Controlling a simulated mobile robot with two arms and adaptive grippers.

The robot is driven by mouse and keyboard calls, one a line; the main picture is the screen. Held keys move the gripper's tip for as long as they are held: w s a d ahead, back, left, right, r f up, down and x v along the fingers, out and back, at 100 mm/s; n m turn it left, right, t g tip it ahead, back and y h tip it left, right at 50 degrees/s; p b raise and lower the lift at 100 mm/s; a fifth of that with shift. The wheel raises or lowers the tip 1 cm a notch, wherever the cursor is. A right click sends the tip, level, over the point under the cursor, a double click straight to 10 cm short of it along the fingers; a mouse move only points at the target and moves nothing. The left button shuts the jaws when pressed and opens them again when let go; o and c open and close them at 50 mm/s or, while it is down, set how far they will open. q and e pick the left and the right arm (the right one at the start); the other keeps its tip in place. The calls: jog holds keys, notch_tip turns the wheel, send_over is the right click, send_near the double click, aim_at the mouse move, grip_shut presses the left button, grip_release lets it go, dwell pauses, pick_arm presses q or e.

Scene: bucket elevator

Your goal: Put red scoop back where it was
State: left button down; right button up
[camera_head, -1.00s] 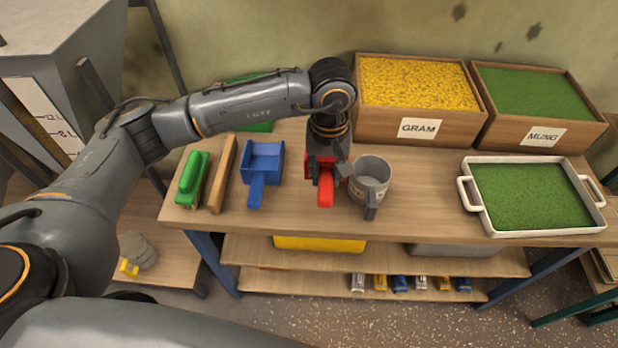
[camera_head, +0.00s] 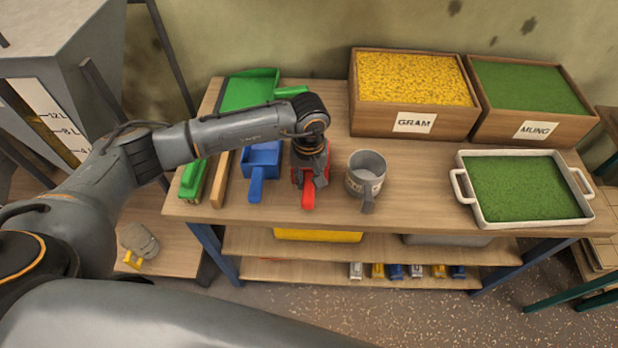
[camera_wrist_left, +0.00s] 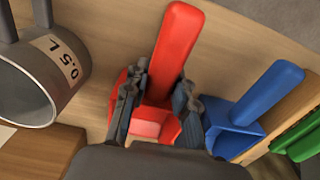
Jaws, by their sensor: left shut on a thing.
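The red scoop (camera_head: 308,190) is at the middle of the wooden table, between the blue scoop (camera_head: 257,171) and the grey measuring cup (camera_head: 366,177). My left gripper (camera_head: 314,168) comes down over it from above and is shut on it. In the left wrist view the fingers grip both sides of the red scoop (camera_wrist_left: 173,50) near where its handle meets the pan. Its handle points to the table's front edge. Whether it touches the tabletop is hard to tell. The blue scoop also shows close beside it in the left wrist view (camera_wrist_left: 262,100). My right gripper is not in view.
A green brush (camera_head: 192,176) and a wooden strip (camera_head: 223,172) lie to the left, with a green dustpan (camera_head: 247,90) behind. GRAM (camera_head: 412,122) and MUNG (camera_head: 535,129) boxes stand at the back. A white tray (camera_head: 474,212) of green grain is at right.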

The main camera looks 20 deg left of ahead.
pick_arm(q)
jog(key=shift+f, duration=0.15)
jog(key=c, duration=1.1)
grip_release()
jog(key=shift+o, duration=0.2)
jog(key=shift+r, duration=0.55)
notch_tip(320, 180, up, 11)
jog(key=b, duration=0.3)
jog(key=shift+r, duration=0.15)
jog(key=shift+s, duration=0.1)
